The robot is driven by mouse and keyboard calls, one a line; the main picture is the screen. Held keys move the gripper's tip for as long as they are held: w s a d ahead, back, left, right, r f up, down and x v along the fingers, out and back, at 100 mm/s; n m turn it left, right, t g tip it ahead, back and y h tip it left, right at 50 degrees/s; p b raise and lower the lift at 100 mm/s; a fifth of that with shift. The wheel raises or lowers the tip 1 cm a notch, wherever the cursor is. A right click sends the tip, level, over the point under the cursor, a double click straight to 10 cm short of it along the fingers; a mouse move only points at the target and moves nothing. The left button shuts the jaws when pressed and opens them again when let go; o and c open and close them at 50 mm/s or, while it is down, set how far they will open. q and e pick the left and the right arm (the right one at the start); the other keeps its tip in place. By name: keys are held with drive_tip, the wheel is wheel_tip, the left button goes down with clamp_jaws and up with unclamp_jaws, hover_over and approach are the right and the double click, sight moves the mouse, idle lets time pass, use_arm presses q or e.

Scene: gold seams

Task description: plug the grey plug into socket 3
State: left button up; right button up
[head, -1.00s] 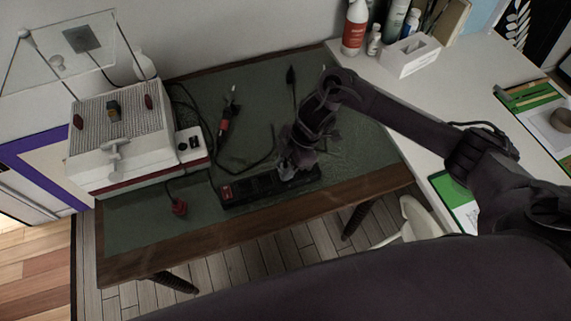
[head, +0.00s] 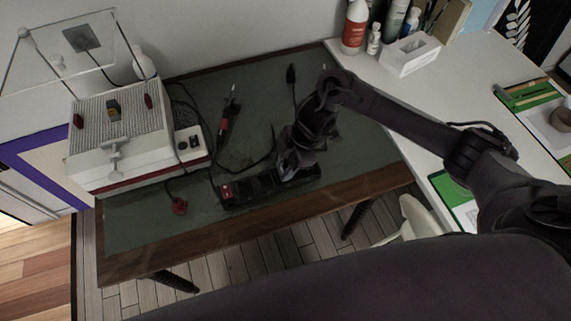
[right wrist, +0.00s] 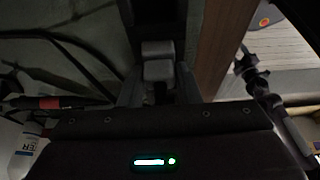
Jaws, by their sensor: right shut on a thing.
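The grey plug (right wrist: 158,70) shows in the right wrist view between the fingers of my right gripper (head: 287,174), which is shut on it. In the head view the gripper hides most of the plug. The gripper points down over the right part of the black power strip (head: 262,187), near its far end from the red switch (head: 227,190). I cannot tell whether the plug is seated in a socket or only above it. Socket numbers are too small to read, and the socket under the gripper is hidden. My left gripper is not in view.
A red plug (head: 180,206) lies on the green mat (head: 140,226) left of the strip. A red-handled iron (head: 225,125) and black cables lie behind. A white machine (head: 120,138) stands at left. The wooden table edge (head: 240,232) runs close in front of the strip.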

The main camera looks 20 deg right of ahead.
drive_tip(key=shift+f, duration=0.3)
drive_tip(key=o, duration=1)
drive_tip(key=shift+o, duration=0.2)
drive_tip(key=v, duration=0.7)
drive_tip(key=shift+d+r+b, duration=0.2)
drive_tip(key=shift+r+b, duration=0.1)
drive_tip(key=shift+r, duration=0.05)
